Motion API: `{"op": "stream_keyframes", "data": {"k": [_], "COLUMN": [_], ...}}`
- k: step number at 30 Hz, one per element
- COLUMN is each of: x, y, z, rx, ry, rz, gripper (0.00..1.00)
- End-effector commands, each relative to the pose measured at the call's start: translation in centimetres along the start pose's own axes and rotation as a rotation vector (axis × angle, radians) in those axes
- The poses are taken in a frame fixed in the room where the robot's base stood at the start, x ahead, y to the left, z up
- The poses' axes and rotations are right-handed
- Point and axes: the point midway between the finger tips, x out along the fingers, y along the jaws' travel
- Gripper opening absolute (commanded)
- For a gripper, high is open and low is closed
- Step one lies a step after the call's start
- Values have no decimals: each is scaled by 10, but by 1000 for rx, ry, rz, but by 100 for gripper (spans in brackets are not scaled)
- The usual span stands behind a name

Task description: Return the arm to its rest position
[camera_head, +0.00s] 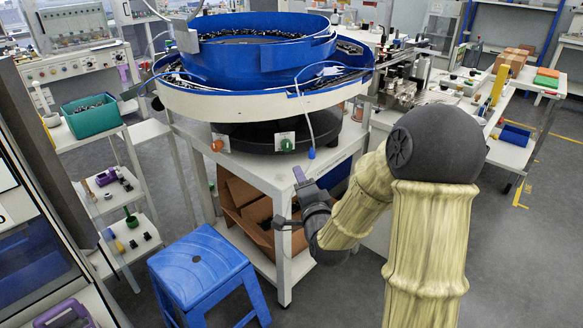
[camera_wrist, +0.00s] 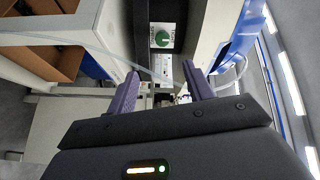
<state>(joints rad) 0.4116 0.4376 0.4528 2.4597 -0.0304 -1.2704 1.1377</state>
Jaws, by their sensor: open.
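My arm reaches in from the lower right of the head view, bent at a dark elbow joint. My gripper (camera_head: 299,174) is in front of the white bench that carries the blue bowl feeder (camera_head: 255,62). In the wrist view my gripper (camera_wrist: 160,85) shows two purple fingers spread apart with nothing between them. Beyond the fingers are a green knob (camera_wrist: 161,39) on a dark base and a pale hanging cable. In the head view the green knob (camera_head: 287,144) is just above my gripper. Whether the fingertips touch the bench edge cannot be told.
A blue stool (camera_head: 200,268) stands at the lower left of the bench. Cardboard boxes (camera_head: 258,210) sit on the bench's lower shelf. A side shelf with a teal bin (camera_head: 90,117) is at left. A work table with orange boxes (camera_head: 511,62) is at right. Grey floor at lower right is clear.

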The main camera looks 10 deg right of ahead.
Motion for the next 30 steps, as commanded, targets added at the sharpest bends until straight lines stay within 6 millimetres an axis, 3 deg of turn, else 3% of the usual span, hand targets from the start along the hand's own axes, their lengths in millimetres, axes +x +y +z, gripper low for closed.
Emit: {"op": "stream_keyframes", "data": {"k": [8,14,21,30], "x": [-14,-45,-99,-174], "y": [26,55,82,98], "z": [18,30,36,36], "rx": [-244,-511,-782,-1000], "ry": [-114,-277,-524,-860], "rz": [200,416,638,819], "gripper": [52,52,52,52]}}
